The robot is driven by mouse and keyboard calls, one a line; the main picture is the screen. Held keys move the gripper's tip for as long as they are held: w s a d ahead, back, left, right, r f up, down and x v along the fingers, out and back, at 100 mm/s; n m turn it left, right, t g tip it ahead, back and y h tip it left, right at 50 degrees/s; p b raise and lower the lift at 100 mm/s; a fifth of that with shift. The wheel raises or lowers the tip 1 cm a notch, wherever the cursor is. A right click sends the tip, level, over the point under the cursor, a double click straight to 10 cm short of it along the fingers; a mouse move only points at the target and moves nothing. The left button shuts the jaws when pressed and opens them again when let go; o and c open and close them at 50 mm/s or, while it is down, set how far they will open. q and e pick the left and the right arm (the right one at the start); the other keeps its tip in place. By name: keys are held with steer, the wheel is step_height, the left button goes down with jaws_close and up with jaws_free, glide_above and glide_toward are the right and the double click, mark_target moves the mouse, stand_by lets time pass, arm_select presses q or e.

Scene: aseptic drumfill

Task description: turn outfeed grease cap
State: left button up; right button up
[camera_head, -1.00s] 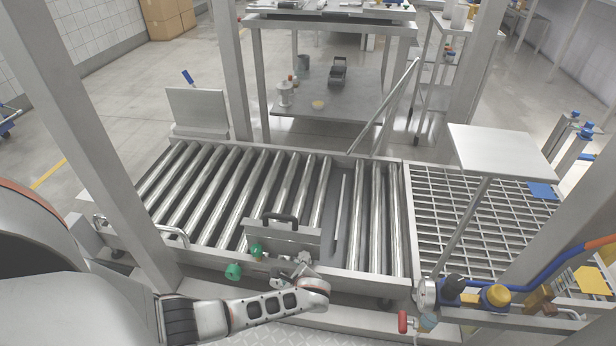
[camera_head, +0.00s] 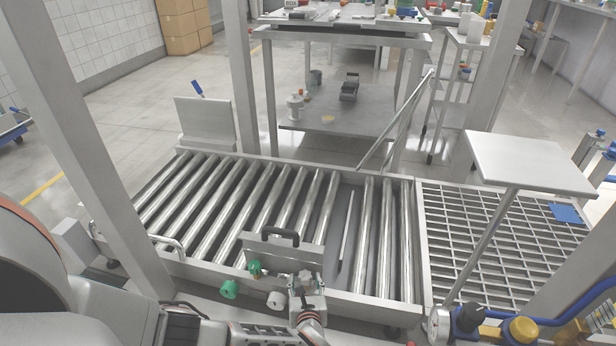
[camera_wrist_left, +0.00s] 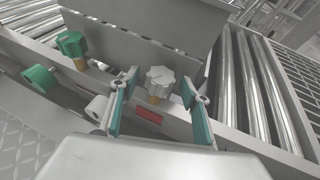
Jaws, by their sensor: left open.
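A pale grey lobed cap on a brass stem sits on the conveyor's front rail; it shows in the wrist view (camera_wrist_left: 161,77) and in the head view (camera_head: 306,276). My left gripper (camera_head: 306,288) is open at it, with its two teal-padded fingers (camera_wrist_left: 159,88) to either side of the cap. I cannot tell whether they touch it. A green lobed cap (camera_wrist_left: 71,44) on a similar stem stands to its left. A green knob (camera_wrist_left: 40,78) and a white knob (camera_wrist_left: 97,107) face out from the front side. No label tells which cap is the outfeed one. My right gripper is not in view.
A grey metal plate with a black handle (camera_head: 281,235) stands just behind the caps. Rollers (camera_head: 213,215) lie beyond it. A red label (camera_wrist_left: 148,115) is on the rail front.

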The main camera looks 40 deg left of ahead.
arm_select(q)
steer(key=shift+w+a, duration=0.25)
steer(key=c, duration=1.1)
